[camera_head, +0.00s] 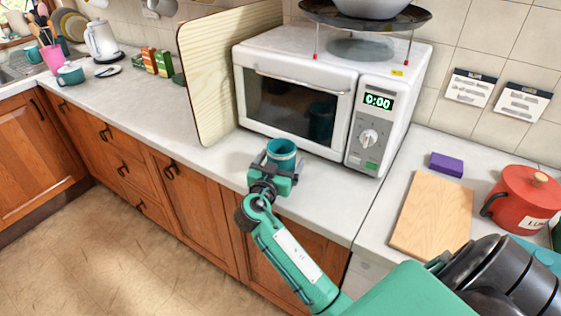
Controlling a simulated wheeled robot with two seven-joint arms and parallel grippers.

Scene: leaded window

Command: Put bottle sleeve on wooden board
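The bottle sleeve looks like a teal, hollow cylinder (283,148), open at the top and roughly upright. It is over the white counter in front of the microwave. My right gripper (281,165), on the teal arm that comes in from the lower right, has its dark fingers on either side of the sleeve and seems shut on it. The gripper hides the sleeve's lower part, so I cannot tell whether it touches the counter. The wooden board (432,214) lies flat and bare on the counter at right. My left gripper is not in view.
The white microwave (290,93) stands behind the sleeve, with a large upright board (207,88) at its left. A purple block (446,164) lies behind the wooden board, and a red lidded pot (523,200) stands to its right. The counter between sleeve and board is clear.

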